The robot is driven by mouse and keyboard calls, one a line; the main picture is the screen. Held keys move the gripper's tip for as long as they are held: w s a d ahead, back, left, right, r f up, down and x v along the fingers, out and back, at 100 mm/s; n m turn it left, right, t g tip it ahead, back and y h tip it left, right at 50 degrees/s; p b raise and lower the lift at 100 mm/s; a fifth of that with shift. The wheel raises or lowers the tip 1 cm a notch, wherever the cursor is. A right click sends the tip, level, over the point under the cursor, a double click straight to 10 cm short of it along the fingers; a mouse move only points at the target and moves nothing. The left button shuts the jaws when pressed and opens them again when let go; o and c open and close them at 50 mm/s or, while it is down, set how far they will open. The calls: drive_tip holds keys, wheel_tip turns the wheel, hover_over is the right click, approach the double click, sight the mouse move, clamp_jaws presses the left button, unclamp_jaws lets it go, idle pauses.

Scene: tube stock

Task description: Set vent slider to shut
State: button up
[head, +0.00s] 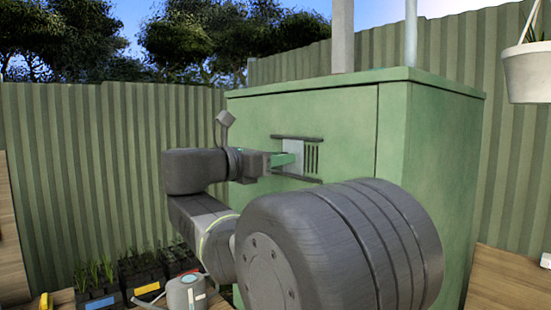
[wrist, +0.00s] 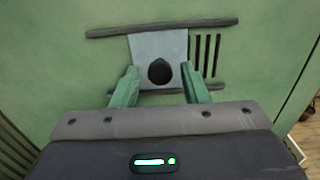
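The vent slider is a pale grey plate (wrist: 150,46) with a round black knob (wrist: 160,72), held between two dark horizontal rails on the green cabinet front. Several dark vent slots (wrist: 206,54) show uncovered just right of the plate. In the head view the plate (head: 293,146) is partly hidden by my gripper, and the slots (head: 311,158) show to its right. My gripper (wrist: 159,69) is open, with one green finger on each side of the knob and gaps between. Whether the fingertips touch the plate I cannot tell.
The green cabinet (head: 438,150) stands before a corrugated fence (head: 60,180). Seedling trays (head: 145,280) and a grey watering can (head: 186,292) are low at the left. A white pot (head: 528,75) hangs at the upper right. Wooden surfaces lie at both sides.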

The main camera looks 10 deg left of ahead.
clamp_jaws()
drive_tip(key=s+d, duration=0.1)
drive_tip(key=d, duration=0.1)
drive_tip(key=s+d+p, duration=0.1)
drive_tip(key=s+d, duration=0.1)
drive_tip(key=shift+f, duration=0.1)
unclamp_jaws()
drive_tip(key=shift+o, duration=1.1)
drive_tip(key=shift+s+d, duration=0.1)
drive_tip(key=shift+s, duration=0.05)
